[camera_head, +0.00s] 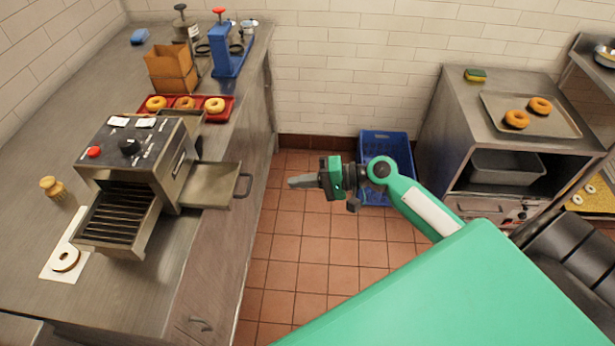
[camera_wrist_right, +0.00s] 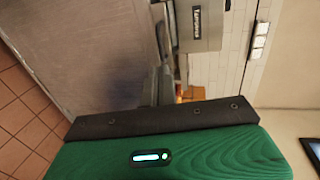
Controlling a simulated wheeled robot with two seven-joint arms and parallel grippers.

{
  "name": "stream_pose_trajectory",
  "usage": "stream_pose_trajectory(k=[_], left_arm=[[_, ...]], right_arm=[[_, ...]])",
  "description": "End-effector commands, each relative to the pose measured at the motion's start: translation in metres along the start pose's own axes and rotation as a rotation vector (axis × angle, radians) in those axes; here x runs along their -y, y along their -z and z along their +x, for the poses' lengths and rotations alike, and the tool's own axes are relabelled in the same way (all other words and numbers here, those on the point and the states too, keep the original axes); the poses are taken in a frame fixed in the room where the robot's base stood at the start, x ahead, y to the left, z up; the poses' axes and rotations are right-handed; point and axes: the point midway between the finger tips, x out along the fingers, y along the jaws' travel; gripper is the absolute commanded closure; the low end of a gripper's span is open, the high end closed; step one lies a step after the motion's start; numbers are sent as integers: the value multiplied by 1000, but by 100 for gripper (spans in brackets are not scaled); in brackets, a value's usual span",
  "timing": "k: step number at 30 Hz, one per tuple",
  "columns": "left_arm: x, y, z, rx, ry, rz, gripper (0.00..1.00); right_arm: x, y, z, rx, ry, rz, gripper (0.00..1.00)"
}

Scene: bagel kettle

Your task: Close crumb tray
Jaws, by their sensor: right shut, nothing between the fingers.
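The toaster (camera_head: 135,150) stands on the left counter. Its crumb tray (camera_head: 207,184), a shallow metal drawer, sticks out of the toaster's right side past the counter edge. The tray's handle (camera_head: 243,185) faces my right gripper. My right gripper (camera_head: 292,182) is shut and empty, over the floor a short gap to the right of the handle, pointing left at it. In the right wrist view the gripper's fingers (camera_wrist_right: 161,88) show as a dark narrow shape, partly hidden by the wrist housing. My left gripper is not in view.
A red tray (camera_head: 190,115) of bagels and a wooden brush (camera_head: 54,188) are near the toaster. A blue crate (camera_head: 387,150) stands on the floor behind my right arm. The floor between the counters is otherwise open.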

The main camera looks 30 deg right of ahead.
Motion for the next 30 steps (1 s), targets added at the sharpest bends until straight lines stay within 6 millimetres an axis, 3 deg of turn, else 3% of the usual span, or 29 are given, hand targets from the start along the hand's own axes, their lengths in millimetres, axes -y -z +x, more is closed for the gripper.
stream_pose_trajectory(k=[6,13,30], left_arm=[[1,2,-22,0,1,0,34],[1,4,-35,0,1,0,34],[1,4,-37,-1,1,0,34]], right_arm=[[5,1,48,-1,3,1,100],[3,0,82,0,1,1,100],[0,0,96,-1,0,-1,100]])
